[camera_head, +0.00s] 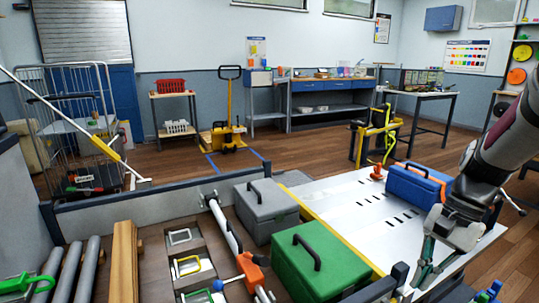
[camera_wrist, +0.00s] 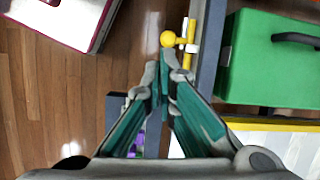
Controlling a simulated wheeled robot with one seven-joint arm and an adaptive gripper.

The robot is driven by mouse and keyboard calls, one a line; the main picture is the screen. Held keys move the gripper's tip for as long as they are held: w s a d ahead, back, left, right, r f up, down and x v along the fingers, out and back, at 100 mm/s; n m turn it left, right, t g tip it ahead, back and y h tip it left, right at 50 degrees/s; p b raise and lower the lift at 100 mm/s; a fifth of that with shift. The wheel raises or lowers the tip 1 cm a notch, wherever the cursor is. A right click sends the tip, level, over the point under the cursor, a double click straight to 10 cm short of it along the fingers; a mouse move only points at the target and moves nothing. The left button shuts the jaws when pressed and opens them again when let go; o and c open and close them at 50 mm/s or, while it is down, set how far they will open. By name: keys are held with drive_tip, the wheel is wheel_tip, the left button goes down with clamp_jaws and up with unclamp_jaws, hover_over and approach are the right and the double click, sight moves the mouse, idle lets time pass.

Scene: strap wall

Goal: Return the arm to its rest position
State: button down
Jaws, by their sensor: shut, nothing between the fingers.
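My gripper (camera_head: 420,280) hangs from my arm at the lower right of the head view, over the near right part of the white slotted panel (camera_head: 352,213). Its fingers point down. In the wrist view my gripper (camera_wrist: 159,72) is shut, with its two fingertips together and nothing between them. A yellow ball-ended handle (camera_wrist: 168,39) shows just beyond the fingertips, on or beside a grey rail (camera_wrist: 208,45). I cannot tell how far below the fingers it is.
A green case (camera_head: 322,267) and a grey case (camera_head: 266,208) stand left of the panel. A blue case (camera_head: 415,186) with an orange strap stands on its far right. An orange knob (camera_head: 377,173) stands near it. Wooden floor (camera_wrist: 55,85) lies open below the gripper's left side.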

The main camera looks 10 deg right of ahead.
drive_tip(key=s+a+r+n+h, duration=0.2)
drive_tip(key=s+a+r+n, duration=0.4)
drive_tip(key=s+a+r, duration=0.4)
drive_tip(key=s+a+f+n+t+h, duration=0.2)
drive_tip(key=s+a+n, duration=0.35)
drive_tip(key=s, duration=0.45)
wheel_tip(320, 180, up, 24)
drive_tip(key=d+n+t+p, duration=0.1)
drive_tip(key=t+p, duration=0.2)
drive_tip(key=p, duration=1.9)
drive_tip(key=shift+s+r+p, duration=0.25)
drive_tip(key=shift+s+p, duration=0.05)
drive_tip(key=shift+p, duration=0.1)
